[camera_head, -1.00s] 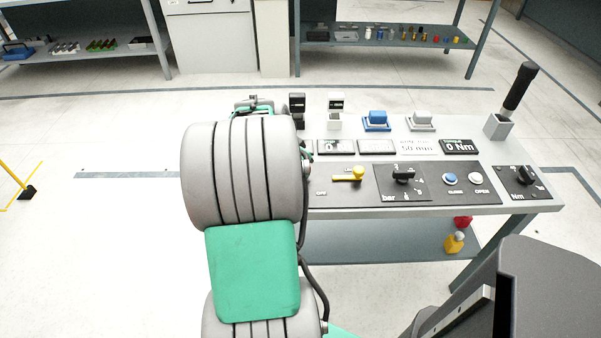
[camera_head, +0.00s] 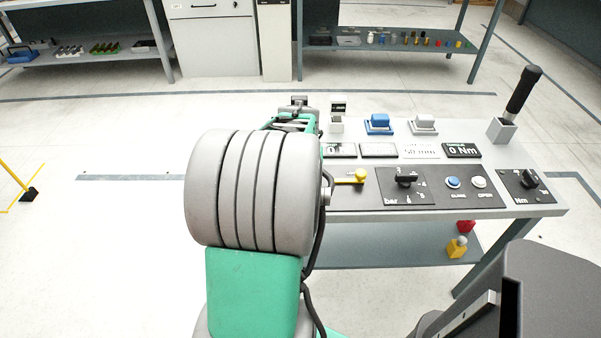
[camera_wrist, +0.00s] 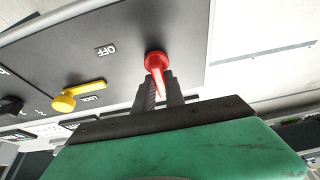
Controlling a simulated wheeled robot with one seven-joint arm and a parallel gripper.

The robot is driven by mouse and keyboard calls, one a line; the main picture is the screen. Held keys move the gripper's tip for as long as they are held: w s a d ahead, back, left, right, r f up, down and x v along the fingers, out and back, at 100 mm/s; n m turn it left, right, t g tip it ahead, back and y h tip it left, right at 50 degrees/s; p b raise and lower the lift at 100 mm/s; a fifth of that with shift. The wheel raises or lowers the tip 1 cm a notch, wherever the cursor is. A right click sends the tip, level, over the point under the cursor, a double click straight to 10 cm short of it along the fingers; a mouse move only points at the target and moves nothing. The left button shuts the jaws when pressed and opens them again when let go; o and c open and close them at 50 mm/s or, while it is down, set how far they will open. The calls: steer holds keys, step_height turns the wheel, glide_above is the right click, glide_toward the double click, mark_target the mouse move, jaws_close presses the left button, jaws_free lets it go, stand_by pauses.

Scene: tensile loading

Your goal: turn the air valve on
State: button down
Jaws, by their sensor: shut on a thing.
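A red lever valve (camera_wrist: 156,58) sits on the dark panel (camera_wrist: 120,30) in the wrist view. Its handle points down the picture, between my fingers. My gripper (camera_wrist: 161,84) is shut on this red lever. An OFF label (camera_wrist: 106,50) is printed to the left of it. A yellow lever valve (camera_wrist: 66,100) is further left, apart from my fingers; it also shows in the head view (camera_head: 358,176). The red lever is hidden behind my arm in the head view. I cannot read which lever is marked as air.
The grey console table (camera_head: 460,120) also carries a black selector knob (camera_head: 406,181), blue and white buttons, small displays and a tall black-handled lever (camera_head: 520,92) at the right. A lower shelf (camera_head: 370,245) is beneath. Open floor lies left of the table.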

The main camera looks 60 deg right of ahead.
steer(key=shift+w+d+r, duration=0.15)
steer(key=shift+w+r, duration=0.05)
steer(key=shift+r, duration=0.05)
steer(key=c, duration=1.8)
jaws_free()
steer(key=o, duration=0.4)
steer(key=shift+s+f, duration=0.1)
steer(key=shift+f, duration=0.1)
steer(key=v, duration=0.7)
steer(key=shift+s+a+r, duration=0.1)
steer(key=shift+a+r, duration=0.1)
steer(key=shift+r, duration=0.15)
